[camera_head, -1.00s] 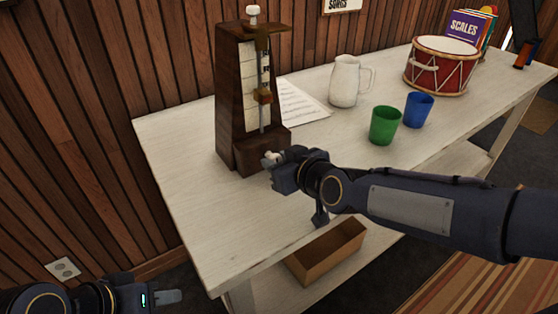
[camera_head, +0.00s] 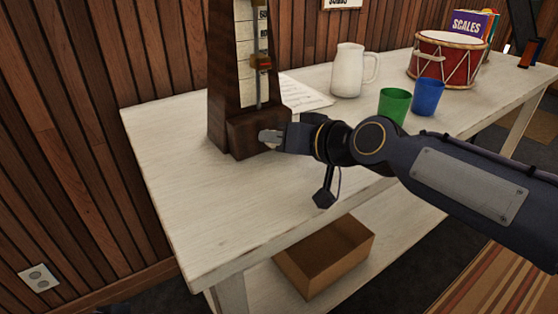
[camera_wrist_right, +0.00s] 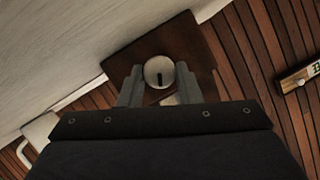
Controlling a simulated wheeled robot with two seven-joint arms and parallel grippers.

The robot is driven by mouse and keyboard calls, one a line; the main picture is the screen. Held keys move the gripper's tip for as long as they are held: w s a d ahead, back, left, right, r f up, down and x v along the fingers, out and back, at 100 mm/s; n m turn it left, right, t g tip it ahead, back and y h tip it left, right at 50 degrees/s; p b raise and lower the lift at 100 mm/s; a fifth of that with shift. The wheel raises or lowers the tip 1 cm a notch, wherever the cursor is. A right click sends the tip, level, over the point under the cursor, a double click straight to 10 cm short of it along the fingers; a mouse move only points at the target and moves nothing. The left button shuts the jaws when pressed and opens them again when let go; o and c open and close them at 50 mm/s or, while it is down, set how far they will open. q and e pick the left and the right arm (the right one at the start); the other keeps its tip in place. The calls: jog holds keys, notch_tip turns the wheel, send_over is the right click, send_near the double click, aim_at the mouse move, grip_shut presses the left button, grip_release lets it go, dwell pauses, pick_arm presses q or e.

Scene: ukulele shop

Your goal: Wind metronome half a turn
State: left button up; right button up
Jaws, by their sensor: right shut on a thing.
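The tall dark brown wooden metronome (camera_head: 230,85) stands at the near left end of the white table, its top cut off by the frame. Its pale scale and pendulum rod with a brown weight face right. My right gripper (camera_head: 270,137) is at the metronome's base, low on its right side. In the right wrist view, the gripper's two fingers close on either side of a round pale knob (camera_wrist_right: 157,72) with a dark slot, set against the brown metronome body (camera_wrist_right: 195,50).
The white table (camera_head: 165,135) holds a sheet of music (camera_head: 300,93), a white jug (camera_head: 347,70), a green cup (camera_head: 394,106), a blue cup (camera_head: 428,97) and a red drum (camera_head: 445,60). A brown box (camera_head: 325,258) sits on the lower shelf. The wood-panelled wall (camera_head: 80,60) is close behind.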

pick_arm(q)
jog(key=shift+f+b, duration=1.15)
jog(key=shift+f, duration=0.45)
pick_arm(e)
jog(key=shift+f+m+y, duration=0.15)
jog(key=shift+m+y, duration=0.25)
jog(key=shift+m, duration=0.3)
jog(key=o, duration=0.9)
jog(key=shift+o, duration=0.2)
jog(key=shift+d, duration=0.1)
pick_arm(q)
jog(key=shift+r+p, duration=0.55)
pick_arm(e)
jog(key=v, duration=0.7)
jog(key=shift+s+d+r, duration=0.2)
jog(key=shift+d, duration=0.05)
